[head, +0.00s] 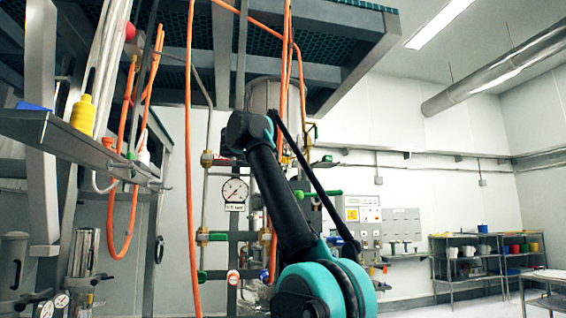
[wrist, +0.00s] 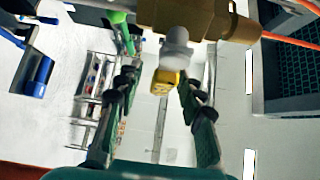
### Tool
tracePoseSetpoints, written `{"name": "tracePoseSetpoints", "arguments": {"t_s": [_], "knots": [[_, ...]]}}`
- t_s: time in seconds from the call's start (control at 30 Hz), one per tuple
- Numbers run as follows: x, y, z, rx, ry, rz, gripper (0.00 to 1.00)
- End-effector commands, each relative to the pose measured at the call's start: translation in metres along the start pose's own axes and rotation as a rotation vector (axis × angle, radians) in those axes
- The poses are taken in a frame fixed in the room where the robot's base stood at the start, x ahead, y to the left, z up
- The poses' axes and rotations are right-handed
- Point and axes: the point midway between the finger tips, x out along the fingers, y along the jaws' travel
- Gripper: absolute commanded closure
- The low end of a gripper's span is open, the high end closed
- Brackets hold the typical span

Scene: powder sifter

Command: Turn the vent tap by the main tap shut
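In the wrist view my gripper (wrist: 157,84) is open, with its two dark fingers apart. A brass tap body (wrist: 195,14) is just beyond the fingertips at the top, with a pale grey stem (wrist: 176,48) and a yellow-marked end (wrist: 165,80) showing between the fingers. A green lever (wrist: 122,32) is by the left fingertip. I cannot tell whether the fingers touch any of these, or which part is the vent tap. In the head view my gripper is hidden behind my arm. Green tap levers show there right of my arm (head: 323,160) and left of it (head: 217,237).
Orange hoses (head: 190,130) hang near the pipework. A pressure gauge (head: 235,191) sits left of my arm. A metal shelf (head: 75,140) with a yellow bottle (head: 83,114) juts in at left.

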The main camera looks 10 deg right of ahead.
Motion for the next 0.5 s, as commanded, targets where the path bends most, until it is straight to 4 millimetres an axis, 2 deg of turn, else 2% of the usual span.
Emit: {"name": "tracePoseSetpoints", "arguments": {"t_s": [0.3,0.5], "knots": [[-0.003,0.000,0.000,-0.001,-0.002,-0.001,0.60],[-0.028,0.000,0.001,-0.001,-0.005,-0.001,0.60]]}}
